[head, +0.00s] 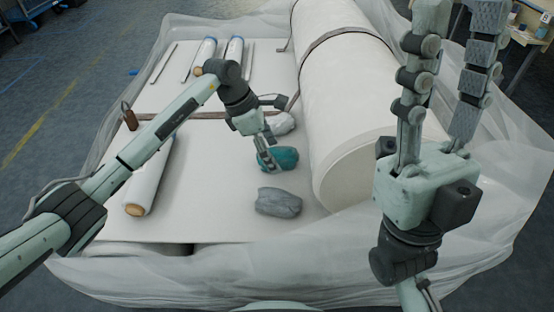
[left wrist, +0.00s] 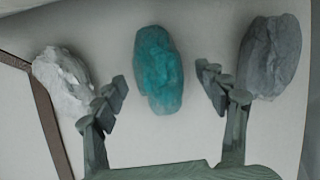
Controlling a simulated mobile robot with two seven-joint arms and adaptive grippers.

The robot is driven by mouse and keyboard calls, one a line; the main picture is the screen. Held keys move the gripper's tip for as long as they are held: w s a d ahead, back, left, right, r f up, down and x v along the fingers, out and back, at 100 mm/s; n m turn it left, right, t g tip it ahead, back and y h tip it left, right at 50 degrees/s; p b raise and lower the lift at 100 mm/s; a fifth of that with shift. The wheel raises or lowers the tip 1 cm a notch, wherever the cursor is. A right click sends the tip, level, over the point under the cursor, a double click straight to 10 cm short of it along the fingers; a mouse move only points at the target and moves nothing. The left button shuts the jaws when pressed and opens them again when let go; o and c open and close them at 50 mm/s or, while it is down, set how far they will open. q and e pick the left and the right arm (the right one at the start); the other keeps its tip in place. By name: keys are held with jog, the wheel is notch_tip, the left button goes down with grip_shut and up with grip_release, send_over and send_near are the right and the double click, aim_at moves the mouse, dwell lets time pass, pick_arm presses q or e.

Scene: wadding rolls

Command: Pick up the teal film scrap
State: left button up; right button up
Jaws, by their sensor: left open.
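The teal film scrap (head: 284,159) is a crumpled lump on the white surface, between a white scrap and a grey scrap. My left gripper (head: 277,134) is open, low over it, with one finger partly hiding the scrap in the head view. In the left wrist view, the teal scrap (left wrist: 158,70) shows ahead of and between the spread fingers of my left gripper (left wrist: 163,82), and nothing is held. My right gripper (head: 460,18) is raised at the right, fingers apart and empty.
The grey scrap (head: 278,202) and the white scrap (head: 283,123) lie close on either side. A thin roll (head: 150,175) lies left under my left arm. Clear film drapes around the edges.

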pick_arm(q)
jog(key=shift+d+f, duration=0.35)
jog(key=shift+f, duration=0.3)
jog(key=shift+c, duration=0.6)
jog(key=shift+w, duration=0.1)
jog(key=c, duration=1)
jog(key=shift+c, duration=0.2)
jog(key=shift+r, duration=0.15)
